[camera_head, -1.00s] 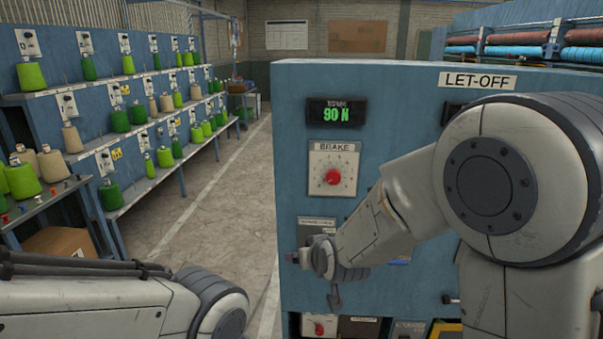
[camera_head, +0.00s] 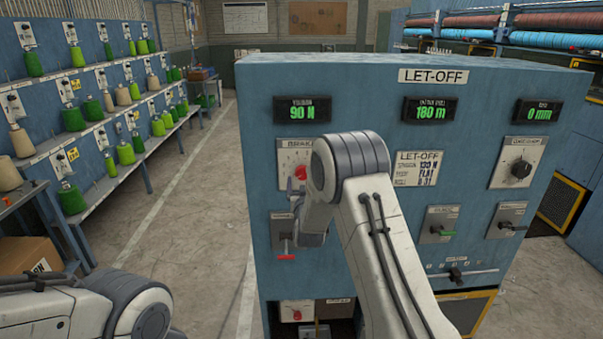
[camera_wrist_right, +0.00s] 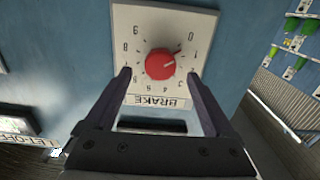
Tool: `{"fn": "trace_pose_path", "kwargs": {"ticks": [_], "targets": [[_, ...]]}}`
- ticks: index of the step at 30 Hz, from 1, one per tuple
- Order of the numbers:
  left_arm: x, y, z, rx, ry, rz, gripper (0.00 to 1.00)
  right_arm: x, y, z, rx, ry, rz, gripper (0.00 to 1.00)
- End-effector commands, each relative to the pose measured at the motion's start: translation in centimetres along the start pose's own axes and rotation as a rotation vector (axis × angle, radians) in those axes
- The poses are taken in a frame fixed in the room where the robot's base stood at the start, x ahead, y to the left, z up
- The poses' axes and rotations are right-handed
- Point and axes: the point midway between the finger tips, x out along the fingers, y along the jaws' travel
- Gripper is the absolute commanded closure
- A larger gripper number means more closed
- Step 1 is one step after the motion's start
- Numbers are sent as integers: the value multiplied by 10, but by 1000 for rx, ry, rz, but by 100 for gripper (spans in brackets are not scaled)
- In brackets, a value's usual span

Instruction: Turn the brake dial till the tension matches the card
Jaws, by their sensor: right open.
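The red brake dial (camera_head: 300,172) sits on a pale numbered plate marked BRAKE, partly hidden by my right arm in the head view. The tension display (camera_head: 302,110) reads 90 N. The LET-OFF card (camera_head: 417,168) has a tension line too small to read surely. My left gripper is out of view.
Other displays read 180 m (camera_head: 430,110) and 0 mm (camera_head: 538,111). A black dial (camera_head: 520,168), a green-handled switch (camera_head: 440,231) and a slider (camera_head: 456,275) are to the right. A red-handled lever (camera_head: 286,256) hangs below the brake plate. The left aisle is clear.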

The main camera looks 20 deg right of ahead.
Motion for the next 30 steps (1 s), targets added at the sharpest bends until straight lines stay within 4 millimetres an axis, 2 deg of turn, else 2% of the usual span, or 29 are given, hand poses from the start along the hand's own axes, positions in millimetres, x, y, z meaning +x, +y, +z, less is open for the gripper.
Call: {"fn": "trace_pose_path", "kwargs": {"ticks": [3,7,19,23,24,26,30], "targets": [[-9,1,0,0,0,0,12,18,0,-2,0,0,-1,12],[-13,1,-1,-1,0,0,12,30,0,-1,0,-1,-1,12],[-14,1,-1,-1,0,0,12,36,-1,0,0,-1,-2,12],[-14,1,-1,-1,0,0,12,36,-1,0,0,-1,-2,61],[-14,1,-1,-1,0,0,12,36,-1,0,0,-1,-2,76],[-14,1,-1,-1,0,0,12,36,-1,0,0,-1,-2,97],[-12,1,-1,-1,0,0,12,36,-1,1,5,-1,-2,97]]}}
